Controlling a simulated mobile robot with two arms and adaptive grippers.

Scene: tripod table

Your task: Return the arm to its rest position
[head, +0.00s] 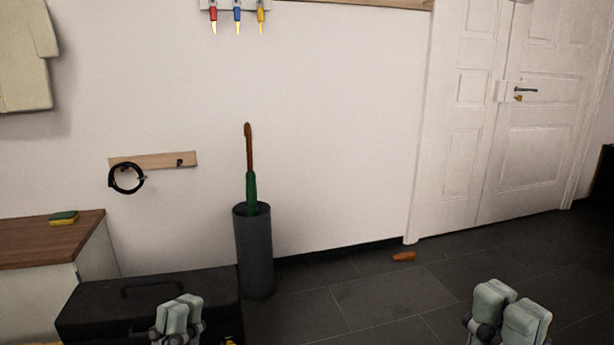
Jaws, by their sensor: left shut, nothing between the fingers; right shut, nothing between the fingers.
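My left gripper (180,316) shows at the bottom of the head view, left of centre, in front of a black case. Its fingers are together with nothing between them. My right gripper (508,314) shows at the bottom right, over the dark tiled floor. It is shut and empty. Only the end parts of both grippers are in view; the arms behind them are cut off by the lower picture edge.
The black case (150,292) with a handle stands at lower left, beside a wood-topped cabinet (50,240). A dark umbrella stand (254,250) holds a green umbrella (251,190). A small orange-brown object (404,257) lies on the floor before the white door (530,150).

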